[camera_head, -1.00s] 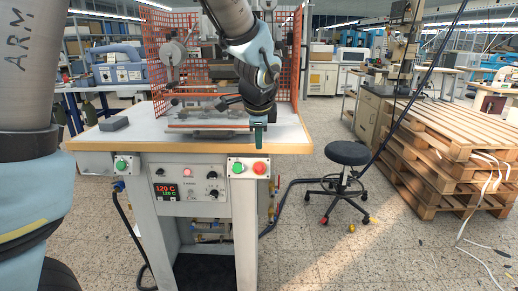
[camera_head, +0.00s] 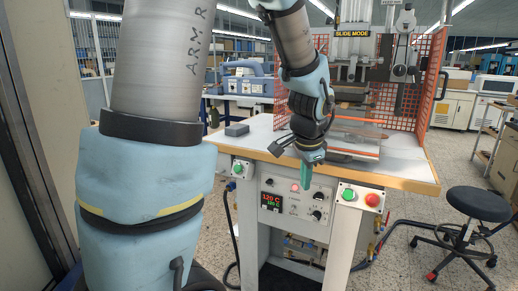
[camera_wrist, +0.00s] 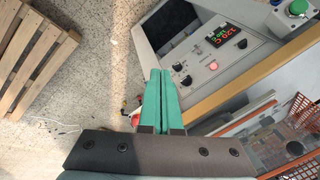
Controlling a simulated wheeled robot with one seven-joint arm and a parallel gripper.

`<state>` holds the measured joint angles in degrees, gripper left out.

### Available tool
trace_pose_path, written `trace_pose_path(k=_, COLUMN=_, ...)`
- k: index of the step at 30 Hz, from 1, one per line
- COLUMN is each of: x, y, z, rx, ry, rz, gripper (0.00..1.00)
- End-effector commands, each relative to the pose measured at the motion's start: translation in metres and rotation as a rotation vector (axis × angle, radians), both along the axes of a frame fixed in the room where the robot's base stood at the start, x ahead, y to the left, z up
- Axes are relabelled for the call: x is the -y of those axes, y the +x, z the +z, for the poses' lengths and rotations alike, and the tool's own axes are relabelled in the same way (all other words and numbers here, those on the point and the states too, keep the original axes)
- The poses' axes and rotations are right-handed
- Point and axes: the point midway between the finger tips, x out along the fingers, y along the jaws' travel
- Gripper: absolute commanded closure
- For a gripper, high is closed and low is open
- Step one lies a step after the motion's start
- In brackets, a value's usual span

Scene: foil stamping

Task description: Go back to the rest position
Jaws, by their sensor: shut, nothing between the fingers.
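My gripper (camera_head: 312,160) hangs in front of the stamping machine's table, pointing down, with its green fingers over the front edge in the head view. In the wrist view the two green fingers (camera_wrist: 166,100) lie side by side, shut and empty. The stamping machine (camera_head: 365,60) stands behind my gripper, with an orange mesh guard (camera_head: 432,85) on its right. Its front panel (camera_head: 292,205) carries a lit temperature display, knobs and a red lamp. A green button (camera_head: 348,194) and a red button (camera_head: 372,200) sit on the right control box.
A grey block (camera_head: 237,130) lies on the table's left part. A black stool (camera_head: 478,204) stands at the right. A blue machine (camera_head: 247,86) is at the back left. A wooden pallet (camera_wrist: 42,50) lies on the floor in the wrist view. Cables run along the floor.

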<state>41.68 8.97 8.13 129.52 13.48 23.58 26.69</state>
Motion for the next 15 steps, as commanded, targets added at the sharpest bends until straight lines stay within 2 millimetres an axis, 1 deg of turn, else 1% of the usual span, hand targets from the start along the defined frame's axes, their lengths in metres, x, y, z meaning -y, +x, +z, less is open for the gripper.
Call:
trace_pose_path(k=1, x=-0.031, y=-0.002, z=-0.006, rx=-0.033, ry=-0.024, rz=0.132, gripper=1.00)
trace_pose_path(k=2, x=-0.046, y=-0.004, z=-0.008, rx=-0.050, ry=-0.039, rz=0.206, gripper=1.00)
trace_pose_path(k=3, x=-0.066, y=-0.009, z=-0.013, rx=-0.075, ry=-0.058, rz=0.307, gripper=1.00)
trace_pose_path(k=5, x=-0.093, y=-0.018, z=-0.018, rx=-0.108, ry=-0.088, rz=0.456, gripper=1.00)
trace_pose_path(k=6, x=-0.110, y=-0.025, z=-0.022, rx=-0.128, ry=-0.106, rz=0.553, gripper=1.00)
trace_pose_path(k=9, x=-0.146, y=-0.043, z=-0.030, rx=-0.171, ry=-0.148, rz=0.775, gripper=1.00)
trace_pose_path(k=10, x=-0.154, y=-0.048, z=-0.032, rx=-0.183, ry=-0.159, rz=0.834, gripper=1.00)
trace_pose_path(k=12, x=-0.170, y=-0.060, z=-0.036, rx=-0.203, ry=-0.181, rz=0.951, gripper=1.00)
trace_pose_path(k=15, x=-0.184, y=-0.071, z=-0.040, rx=-0.221, ry=-0.201, rz=1.064, gripper=1.00)
